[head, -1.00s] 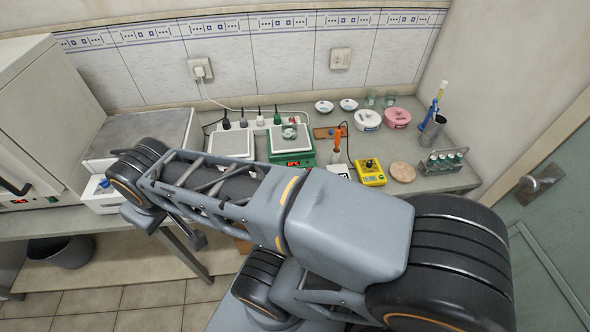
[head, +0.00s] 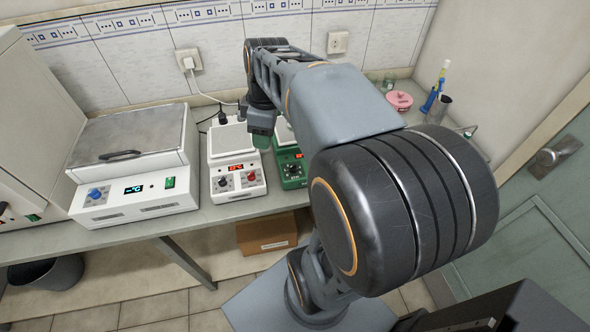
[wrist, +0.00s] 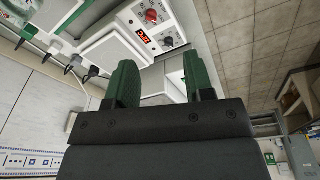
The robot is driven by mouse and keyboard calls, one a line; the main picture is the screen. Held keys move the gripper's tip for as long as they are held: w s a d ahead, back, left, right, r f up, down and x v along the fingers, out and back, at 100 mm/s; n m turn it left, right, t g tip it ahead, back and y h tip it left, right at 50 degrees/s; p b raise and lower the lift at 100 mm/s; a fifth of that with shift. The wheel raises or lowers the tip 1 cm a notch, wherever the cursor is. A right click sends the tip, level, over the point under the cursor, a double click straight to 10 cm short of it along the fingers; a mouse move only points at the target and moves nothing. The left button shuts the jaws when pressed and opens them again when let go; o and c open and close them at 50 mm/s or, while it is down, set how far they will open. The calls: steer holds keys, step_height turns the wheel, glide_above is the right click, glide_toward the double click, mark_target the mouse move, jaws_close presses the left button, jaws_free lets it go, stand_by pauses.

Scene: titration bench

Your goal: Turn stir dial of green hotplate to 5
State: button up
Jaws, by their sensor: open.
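The green hotplate (head: 289,160) stands on the bench right of the white hotplate (head: 236,160). Its front shows a lit red display and a dark dial (head: 292,170); the rest of its front and most of its top are hidden by my arm. I cannot read the dial's setting. My gripper (head: 262,130) points down over the bench near the gap between the two hotplates. In the wrist view my gripper (wrist: 158,80) has its two green fingers apart, with nothing between them. The white hotplate's red dial (wrist: 151,15) and black dial (wrist: 168,41) show beyond the fingers.
A large white heating unit (head: 135,165) with a blue knob stands left of the white hotplate. A pink-lidded container (head: 398,101) and a dark cup (head: 441,106) are at the back right. A cardboard box (head: 266,233) is under the bench.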

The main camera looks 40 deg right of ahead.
mark_target(292, 166)
steer(key=w+d+f+n+g+y+b, duration=0.1)
steer(key=d+f+n+y+b, duration=0.15)
steer(key=d+n, duration=0.35)
steer(key=w+d+f+n+g+y+b, duration=0.15)
steer(key=d+f+n, duration=0.25)
steer(key=d, duration=0.4)
steer(key=shift+n+t, duration=0.25)
steer(key=shift+n, duration=0.15)
steer(key=x, duration=0.9)
steer(key=d+x, duration=0.1)
steer(key=x, duration=0.4)
steer(key=shift+s+f, duration=0.2)
steer(key=shift+f, duration=0.05)
steer(key=c, duration=0.8)
steer(key=shift+c, duration=0.2)
steer(key=shift+f, duration=0.1)
